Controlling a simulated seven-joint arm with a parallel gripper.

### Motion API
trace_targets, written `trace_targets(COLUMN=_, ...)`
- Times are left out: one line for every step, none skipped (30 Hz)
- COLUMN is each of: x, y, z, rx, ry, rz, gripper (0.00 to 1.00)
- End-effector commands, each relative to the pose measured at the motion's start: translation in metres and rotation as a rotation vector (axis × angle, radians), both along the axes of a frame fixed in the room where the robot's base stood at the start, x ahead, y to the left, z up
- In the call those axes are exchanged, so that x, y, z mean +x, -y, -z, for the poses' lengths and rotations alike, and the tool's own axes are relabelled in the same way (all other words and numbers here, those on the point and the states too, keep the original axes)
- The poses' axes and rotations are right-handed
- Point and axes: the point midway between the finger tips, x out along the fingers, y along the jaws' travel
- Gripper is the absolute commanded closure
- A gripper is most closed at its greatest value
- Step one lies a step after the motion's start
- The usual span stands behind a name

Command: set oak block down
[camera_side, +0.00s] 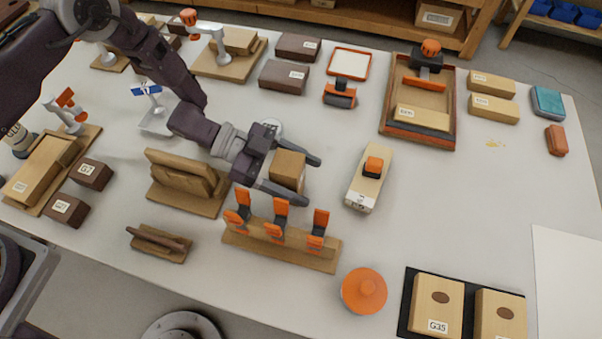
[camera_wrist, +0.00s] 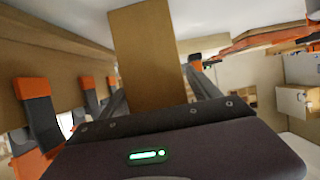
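The oak block (camera_side: 287,170), a light brown wooden block, is between the two fingers of my gripper (camera_side: 309,180). The fingers lie along its two sides, and it looks held above the bench, behind a wooden rail with orange clamps. In the wrist view the block (camera_wrist: 147,58) rises between the fingers (camera_wrist: 157,80) and fills most of the gap. Its underside and its height above the bench are not clear.
The clamp rail (camera_side: 280,248) stands just in front of my gripper. A pale block with an orange knob (camera_side: 369,178) is to the right, and a wooden stand (camera_side: 187,183) to the left. An orange round knob (camera_side: 364,291) is at the front. The bench (camera_side: 470,200) is clear at right.

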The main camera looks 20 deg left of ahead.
Motion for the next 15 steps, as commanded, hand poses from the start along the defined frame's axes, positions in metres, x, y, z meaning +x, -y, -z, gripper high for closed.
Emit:
trace_targets(x=0.0, y=0.0, z=0.0, rx=0.0, ry=0.0, rz=0.0, gripper=0.28)
trace_targets(x=0.0, y=0.0, z=0.0, rx=0.0, ry=0.0, rz=0.0, gripper=0.28)
trace_targets(x=0.0, y=0.0, z=0.0, rx=0.0, ry=0.0, rz=0.0, gripper=0.28)
trace_targets(x=0.0, y=0.0, z=-0.001, rx=0.0, ry=0.0, rz=0.0, gripper=0.28)
trace_targets(x=0.0, y=0.0, z=-0.003, rx=0.0, ry=0.001, rz=0.0, gripper=0.28)
trace_targets(x=0.001, y=-0.003, z=-0.005, rx=0.001, ry=0.001, rz=-0.002, gripper=0.28)
trace_targets(x=0.001, y=-0.008, z=-0.006, rx=0.001, ry=0.001, rz=-0.003, gripper=0.28)
trace_targets(x=0.002, y=-0.014, z=-0.009, rx=0.001, ry=0.001, rz=-0.003, gripper=0.28)
trace_targets(x=0.002, y=-0.023, z=-0.013, rx=0.0, ry=0.001, rz=-0.004, gripper=0.28)
trace_targets(x=0.001, y=-0.031, z=-0.016, rx=0.001, ry=0.0, rz=-0.005, gripper=0.28)
trace_targets(x=0.002, y=-0.039, z=-0.019, rx=0.001, ry=0.002, rz=-0.005, gripper=0.28)
trace_targets(x=0.002, y=-0.05, z=-0.024, rx=0.0, ry=0.0, rz=-0.005, gripper=0.28)
trace_targets(x=0.002, y=-0.058, z=-0.027, rx=0.0, ry=0.001, rz=-0.005, gripper=0.28)
trace_targets(x=0.001, y=-0.065, z=-0.03, rx=0.0, ry=0.0, rz=-0.005, gripper=0.28)
trace_targets(x=0.002, y=-0.075, z=-0.034, rx=0.001, ry=0.001, rz=-0.005, gripper=0.28)
